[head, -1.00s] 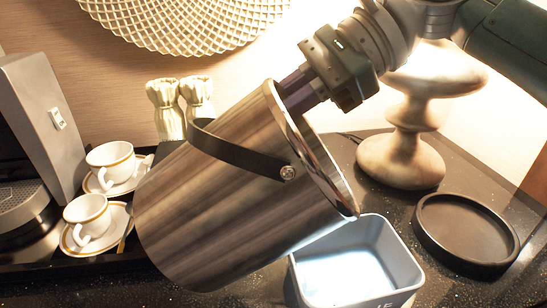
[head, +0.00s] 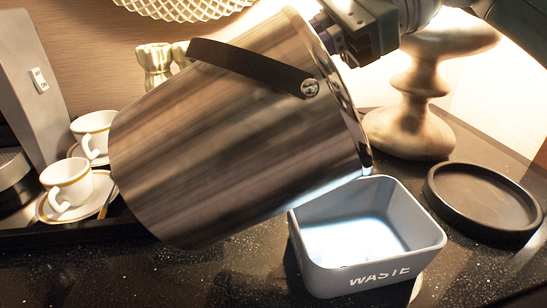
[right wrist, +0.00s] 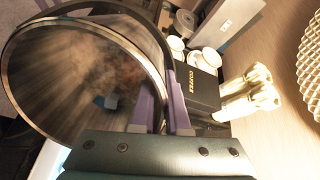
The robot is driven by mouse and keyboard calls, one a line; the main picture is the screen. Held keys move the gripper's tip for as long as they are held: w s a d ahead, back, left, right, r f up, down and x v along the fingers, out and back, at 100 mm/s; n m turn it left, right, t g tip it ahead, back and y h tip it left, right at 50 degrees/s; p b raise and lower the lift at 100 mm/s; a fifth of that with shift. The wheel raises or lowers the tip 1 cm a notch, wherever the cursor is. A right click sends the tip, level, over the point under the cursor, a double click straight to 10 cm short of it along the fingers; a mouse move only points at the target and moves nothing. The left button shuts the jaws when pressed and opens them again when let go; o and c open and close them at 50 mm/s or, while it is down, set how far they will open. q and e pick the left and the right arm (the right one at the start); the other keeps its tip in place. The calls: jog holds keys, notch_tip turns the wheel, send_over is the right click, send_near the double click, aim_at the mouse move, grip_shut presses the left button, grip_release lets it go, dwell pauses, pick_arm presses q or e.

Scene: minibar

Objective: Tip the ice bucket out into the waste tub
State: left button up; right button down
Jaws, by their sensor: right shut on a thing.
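The ice bucket (head: 235,145), brushed metal with a dark strap handle (head: 250,65), is held in the air, tipped well over with its mouth to the right. Its lower rim is above the back left part of the waste tub (head: 395,272), a grey-blue open box marked WASTE. My right gripper (head: 325,35) is shut on the bucket's upper rim. In the right wrist view its purple fingers (right wrist: 162,95) pinch the wall of the bucket (right wrist: 75,75). A small bluish patch shows inside; I cannot tell whether it is ice or a reflection. No ice is visible in the tub. My left gripper is not in view.
Two gold-rimmed cups (head: 68,185) on saucers stand left of the bucket, beside a grey machine (head: 30,85). A round black tray (head: 485,200) lies right of the tub. A stone-like lamp base (head: 410,130) stands behind. The front counter is clear.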

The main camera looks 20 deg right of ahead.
jog(key=shift+f, duration=0.2)
jog(key=shift+d+r, duration=0.1)
jog(key=shift+r, duration=0.1)
jog(key=shift+s+d+f+y+b, duration=0.1)
jog(key=shift+d+y+b, duration=0.05)
jog(key=shift+y+b, duration=0.2)
jog(key=shift+d+f+y, duration=0.1)
jog(key=shift+d+y, duration=0.1)
jog(key=shift+y, duration=0.25)
